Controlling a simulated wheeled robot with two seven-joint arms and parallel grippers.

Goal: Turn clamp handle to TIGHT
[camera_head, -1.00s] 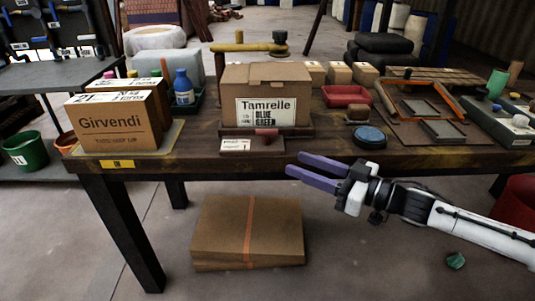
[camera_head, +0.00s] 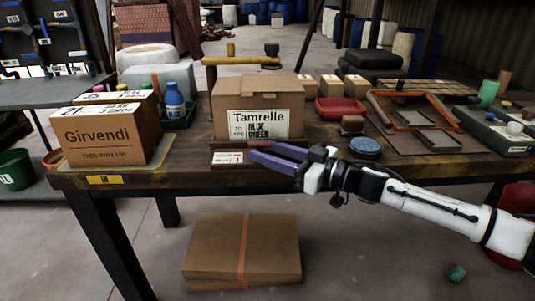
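My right gripper (camera_head: 252,149) reaches in from the right with two purple fingers, apart and apparently empty. Its fingertips are in front of the low base (camera_head: 222,144) under the cardboard box marked Tamrelle (camera_head: 258,92). A small white label (camera_head: 227,157) sits just left of the fingertips; its print is too small to read. The red piece at the base's front is largely hidden by the fingers, and I cannot tell if they touch it. No TIGHT marking is readable. My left gripper is not in view.
The wooden table (camera_head: 180,171) holds a Girvendi box (camera_head: 105,137), a blue bottle (camera_head: 174,100), a red tray (camera_head: 340,109), a dark blue round dish (camera_head: 365,147) and an orange-edged frame (camera_head: 410,125). A strapped carton (camera_head: 215,250) lies on the floor below.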

